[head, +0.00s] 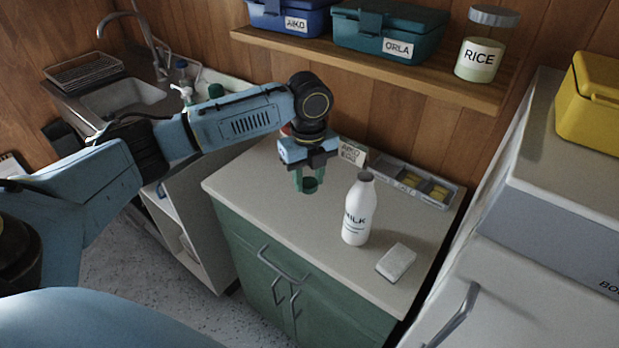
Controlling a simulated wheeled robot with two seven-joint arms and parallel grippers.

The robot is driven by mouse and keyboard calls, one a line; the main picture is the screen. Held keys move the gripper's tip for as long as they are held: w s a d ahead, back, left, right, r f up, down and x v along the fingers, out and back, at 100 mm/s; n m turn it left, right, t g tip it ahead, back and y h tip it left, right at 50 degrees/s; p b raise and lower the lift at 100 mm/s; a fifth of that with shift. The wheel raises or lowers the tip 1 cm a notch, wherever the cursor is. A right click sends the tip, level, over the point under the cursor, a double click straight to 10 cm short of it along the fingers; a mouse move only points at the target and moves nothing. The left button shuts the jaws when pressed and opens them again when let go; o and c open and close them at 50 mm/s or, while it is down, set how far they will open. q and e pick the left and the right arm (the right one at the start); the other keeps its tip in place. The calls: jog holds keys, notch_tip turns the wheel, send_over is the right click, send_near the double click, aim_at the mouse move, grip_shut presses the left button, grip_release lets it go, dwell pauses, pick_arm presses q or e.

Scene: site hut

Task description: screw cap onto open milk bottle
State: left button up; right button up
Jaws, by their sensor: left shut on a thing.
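A white milk bottle (356,215) with MILK lettering stands upright on the counter top, right of my left gripper. No coloured cap shows on its mouth. My left gripper (309,181) points down over the counter and is shut on a small dark green cap (310,186). The cap is held left of the bottle's neck and apart from it. My right gripper is not in view.
On the counter (270,205), a pale block (396,262) lies right of the bottle. A grey divided tray (446,200) and a label card (352,154) are behind. A shelf (440,78) with boxes and a rice jar (481,52) hangs above. The counter's front left is clear.

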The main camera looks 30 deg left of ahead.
aim_at(360, 209)
pick_arm(q)
jog(key=shift+s+d+r+n, duration=0.2)
jog(key=shift+d+n, duration=0.35)
jog(key=shift+n, duration=0.65)
jog(key=s+d+r+n, duration=0.1)
jog(key=d+n, duration=0.3)
jog(key=n, duration=0.6)
jog(key=s+d+r+n+b, duration=0.1)
jog(key=s+d+n, duration=0.3)
jog(key=n, duration=0.7)
jog(key=shift+r+n, duration=0.3)
jog(key=shift+r, duration=0.45)
jog(key=shift+s, duration=0.1)
